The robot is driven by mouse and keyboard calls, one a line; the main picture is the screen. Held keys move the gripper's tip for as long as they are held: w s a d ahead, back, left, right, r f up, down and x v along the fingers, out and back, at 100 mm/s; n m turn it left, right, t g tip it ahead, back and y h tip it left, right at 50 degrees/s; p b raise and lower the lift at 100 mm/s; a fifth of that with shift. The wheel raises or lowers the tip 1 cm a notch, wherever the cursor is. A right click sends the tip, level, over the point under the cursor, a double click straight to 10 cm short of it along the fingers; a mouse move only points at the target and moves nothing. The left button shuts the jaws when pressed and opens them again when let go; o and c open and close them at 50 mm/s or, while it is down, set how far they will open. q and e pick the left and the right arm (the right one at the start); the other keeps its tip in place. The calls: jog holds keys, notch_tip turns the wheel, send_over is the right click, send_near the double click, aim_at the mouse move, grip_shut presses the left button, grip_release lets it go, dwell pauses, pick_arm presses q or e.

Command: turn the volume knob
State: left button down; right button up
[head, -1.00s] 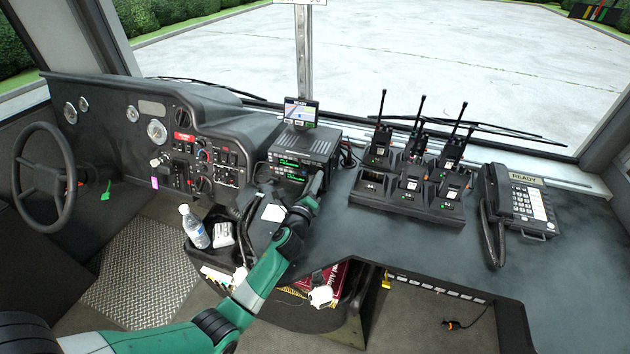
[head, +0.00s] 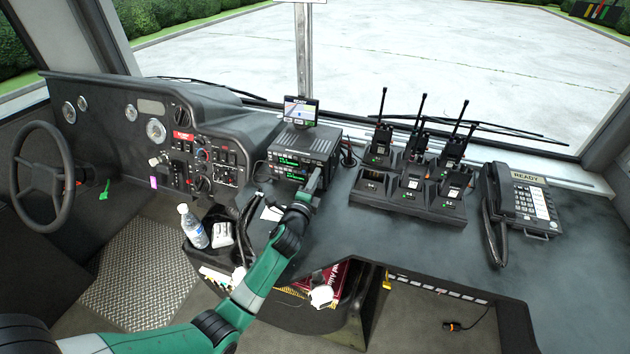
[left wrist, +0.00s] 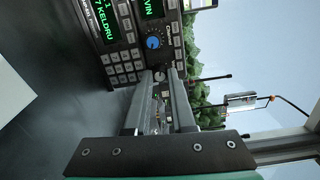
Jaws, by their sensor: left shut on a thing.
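The radio unit (head: 308,158) sits on the dash with a green-lit display. My left gripper (head: 314,180) is at the right end of the radio's front. In the head view the gripper hides the knobs. My right gripper is not in view.
A small screen (head: 300,110) stands above the radio. A rack of handheld radios (head: 408,198) and a desk phone (head: 522,200) are to the right. A water bottle (head: 194,228) stands in a bin at left. The dash between the rack and my left arm is clear.

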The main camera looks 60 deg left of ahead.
pick_arm(q)
jog(key=n+b, duration=0.1)
jog(key=n, duration=0.5)
jog(key=shift+b, duration=0.4)
jog(key=n+b, duration=0.2)
jog(key=n, duration=0.3)
jog(key=shift+n+h, duration=0.3)
jog(key=shift+n, duration=0.1)
jog(key=c, duration=0.8)
grip_release()
jog(key=shift+o, duration=0.2)
jog(key=p+v, duration=0.1)
jog(key=v, duration=1)
jog(key=shift+s+d, duration=0.15)
jog(key=shift+s, duration=0.2)
